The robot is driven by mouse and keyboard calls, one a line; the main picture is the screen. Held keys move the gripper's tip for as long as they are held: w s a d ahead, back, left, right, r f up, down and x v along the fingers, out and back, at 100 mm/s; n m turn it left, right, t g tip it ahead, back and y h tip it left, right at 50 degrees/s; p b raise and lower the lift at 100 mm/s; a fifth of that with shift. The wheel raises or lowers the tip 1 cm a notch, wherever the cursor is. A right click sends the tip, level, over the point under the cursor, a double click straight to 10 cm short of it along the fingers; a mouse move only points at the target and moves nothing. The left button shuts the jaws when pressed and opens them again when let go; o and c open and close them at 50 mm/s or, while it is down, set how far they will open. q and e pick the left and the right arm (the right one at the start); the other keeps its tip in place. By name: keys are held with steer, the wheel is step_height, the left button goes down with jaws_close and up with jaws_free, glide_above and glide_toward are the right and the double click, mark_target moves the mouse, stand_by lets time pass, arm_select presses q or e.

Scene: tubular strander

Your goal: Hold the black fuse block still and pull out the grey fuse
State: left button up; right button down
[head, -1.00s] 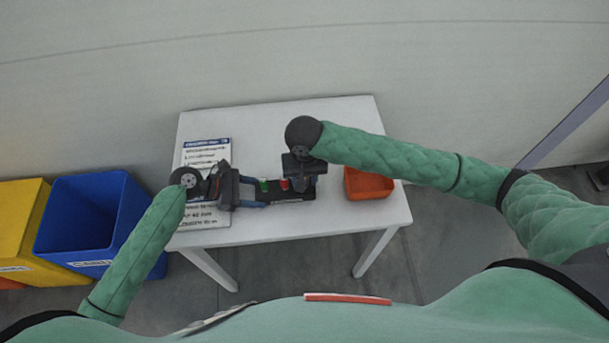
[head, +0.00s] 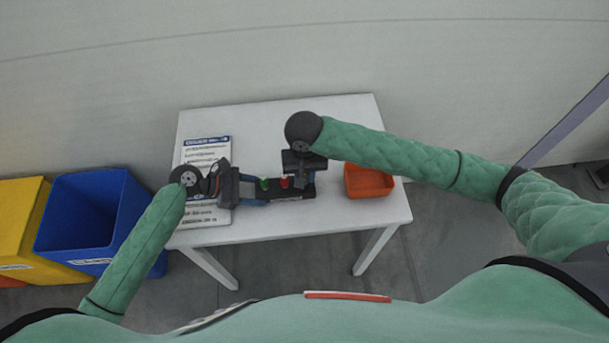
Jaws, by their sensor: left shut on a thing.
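The black fuse block (head: 292,194) lies on the white table, with a green and a red piece on its top. My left gripper (head: 257,190) comes in from the left and is shut on the left end of the fuse block. My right gripper (head: 305,183) points down over the right end of the block; its hand covers that end, and its fingertips are too small to tell open from shut. The grey fuse cannot be made out and may be hidden under the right hand.
The white table (head: 300,228) carries a printed sheet (head: 205,152) at the left and an orange-red tray (head: 369,181) right of the block. A blue bin (head: 125,225) and a yellow bin (head: 22,220) stand left of the table. The table's front strip is clear.

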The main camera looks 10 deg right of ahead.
mark_target(261, 178)
steer(key=shift+r, duration=3.05)
arm_select(q)
steer(key=o, duration=1.2)
steer(key=shift+r+p, duration=4.2)
steer(key=shift+p, duration=0.4)
step_height(261, 178, up, 3)
steer(key=shift+f+p, duration=0.2)
steer(key=shift+p, duration=0.5)
arm_select(e)
step_height(261, 178, up, 11)
steer(key=shift+f, duration=0.2)
arm_select(q)
steer(key=shift+a, duration=0.1)
arm_select(e)
steer(key=shift+a, duration=0.1)
